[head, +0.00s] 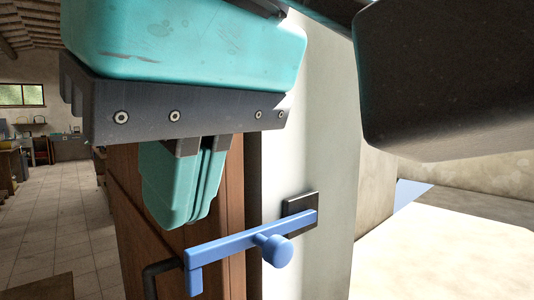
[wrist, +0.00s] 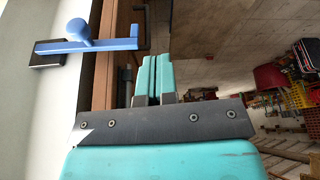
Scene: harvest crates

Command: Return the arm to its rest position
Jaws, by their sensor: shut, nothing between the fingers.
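My gripper (head: 198,192) is teal with a dark bracket and hangs fingers-down in the upper middle of the head view. Its two fingers are together, with nothing between them. In the wrist view the gripper (wrist: 154,62) also shows its fingers side by side. It is in front of a brown wooden door (head: 232,215), close to a blue latch bar with a round knob (head: 273,249). The fingertips are above and left of the knob; I cannot tell if they touch the bar. The latch also shows in the wrist view (wrist: 78,30).
The latch bar reaches a dark plate (head: 300,213) on the pale door frame (head: 330,150). A tiled room (head: 50,220) lies left, with benches far back. In the wrist view, red and yellow crates (wrist: 296,95) stand right. A bright pale surface (head: 430,255) lies at the head view's right.

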